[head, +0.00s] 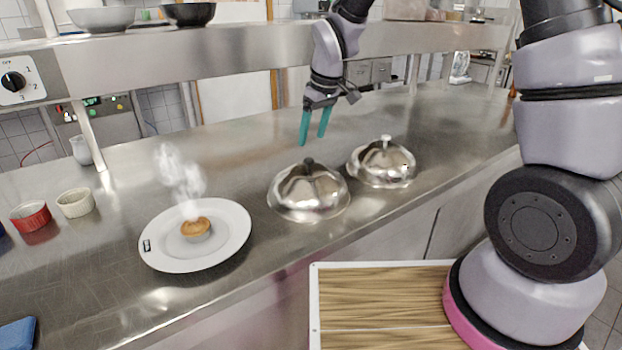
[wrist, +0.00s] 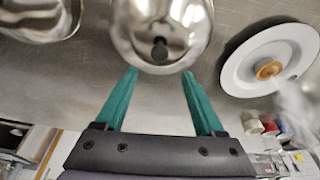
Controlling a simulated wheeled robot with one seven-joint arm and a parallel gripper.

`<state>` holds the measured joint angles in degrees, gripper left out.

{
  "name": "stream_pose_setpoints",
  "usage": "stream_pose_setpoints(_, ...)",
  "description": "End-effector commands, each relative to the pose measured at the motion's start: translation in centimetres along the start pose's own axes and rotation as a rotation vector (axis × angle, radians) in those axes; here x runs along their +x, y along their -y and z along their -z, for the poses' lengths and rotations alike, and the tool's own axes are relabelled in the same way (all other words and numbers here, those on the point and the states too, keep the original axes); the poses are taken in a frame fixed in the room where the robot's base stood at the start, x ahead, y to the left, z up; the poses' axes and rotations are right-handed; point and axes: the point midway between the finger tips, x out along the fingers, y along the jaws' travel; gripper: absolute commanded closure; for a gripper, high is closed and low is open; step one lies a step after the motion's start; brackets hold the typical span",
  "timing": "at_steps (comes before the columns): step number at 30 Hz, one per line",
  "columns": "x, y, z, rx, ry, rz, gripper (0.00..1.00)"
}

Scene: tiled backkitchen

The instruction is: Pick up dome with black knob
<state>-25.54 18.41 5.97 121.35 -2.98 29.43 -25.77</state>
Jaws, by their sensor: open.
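The dome with the black knob (head: 309,192) is a shiny metal cover resting on the steel counter, to the left of a second metal dome (head: 382,165) with a light metal knob. My gripper (head: 313,143) is open and empty, with teal fingers pointing down above the counter near the black-knob dome. In the wrist view the black-knob dome (wrist: 160,30) lies just beyond the gap between my fingertips (wrist: 160,72), apart from them. Its black knob shows centred between the two fingers. The second dome (wrist: 38,18) is at the upper left there.
A white plate (head: 160,255) with a small steaming pie (head: 195,229) sits left of the domes. A red ramekin (head: 30,216) and a cream ramekin (head: 75,203) stand further left. A steel shelf (head: 240,58) spans above the back of the counter. The counter's front edge is close to the domes.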

Motion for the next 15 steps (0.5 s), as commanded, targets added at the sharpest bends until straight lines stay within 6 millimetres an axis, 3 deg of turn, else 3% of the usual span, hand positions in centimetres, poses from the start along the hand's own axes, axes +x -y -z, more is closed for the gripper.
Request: stream_pose_setpoints(15,6.2,-0.1,-0.8,0.002,0.003,0.001,0.29)
